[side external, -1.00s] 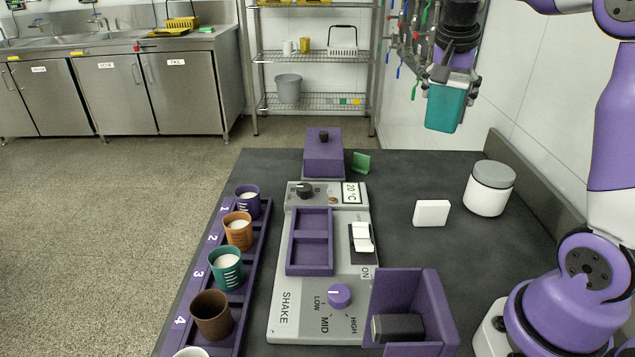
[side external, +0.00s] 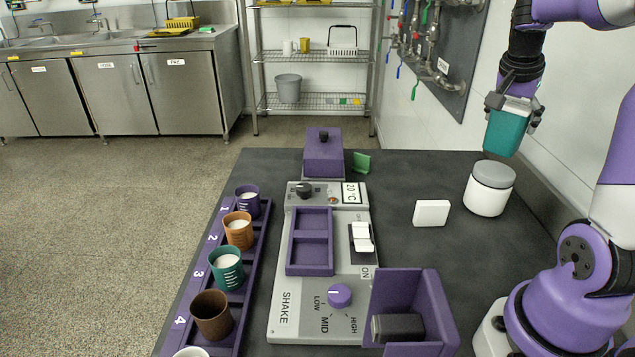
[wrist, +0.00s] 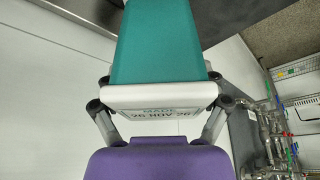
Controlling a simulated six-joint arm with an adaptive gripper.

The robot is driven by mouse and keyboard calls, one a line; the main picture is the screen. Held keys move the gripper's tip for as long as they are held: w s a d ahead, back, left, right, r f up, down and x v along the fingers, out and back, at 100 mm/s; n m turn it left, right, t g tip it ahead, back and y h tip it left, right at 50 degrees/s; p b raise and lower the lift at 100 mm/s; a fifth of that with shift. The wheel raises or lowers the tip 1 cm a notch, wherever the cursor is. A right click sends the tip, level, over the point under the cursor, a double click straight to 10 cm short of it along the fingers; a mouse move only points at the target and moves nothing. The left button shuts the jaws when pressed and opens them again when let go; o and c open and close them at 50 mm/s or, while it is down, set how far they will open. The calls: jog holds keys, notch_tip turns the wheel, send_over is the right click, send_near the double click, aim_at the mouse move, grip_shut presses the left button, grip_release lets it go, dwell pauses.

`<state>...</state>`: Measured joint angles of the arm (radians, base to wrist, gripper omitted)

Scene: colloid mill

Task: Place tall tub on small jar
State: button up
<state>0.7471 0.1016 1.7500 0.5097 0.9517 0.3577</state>
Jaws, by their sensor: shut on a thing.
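The tall tub is a teal, tapered tub (side external: 506,134), held in the air at the upper right of the side external view. My gripper (side external: 513,108) is shut on it near its upper end. The small jar is white with a grey lid (side external: 490,188) and stands upright at the right of the dark bench. The tub hangs above the jar in the picture, apart from it, with a small gap between them.
A white block (side external: 432,213) lies left of the jar. A shaker unit (side external: 285,300) and a purple open box (side external: 432,305) stand on the bench (side external: 480,260). A numbered purple rack (side external: 262,245) holds several cups at the left. A raised ledge runs along the right edge.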

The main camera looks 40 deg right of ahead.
aim_at(507, 139)
jog(key=shift+s+d+f, duration=0.15)
jog(key=shift+d+f, duration=0.1)
jog(key=shift+d, duration=0.1)
jog(key=shift+d+f, duration=0.1)
jog(key=shift+f, duration=1.9)
jog(key=shift+f, duration=0.1)
jog(key=o, duration=1.2)
jog(key=shift+f, duration=0.1)
jog(key=shift+o, duration=0.2)
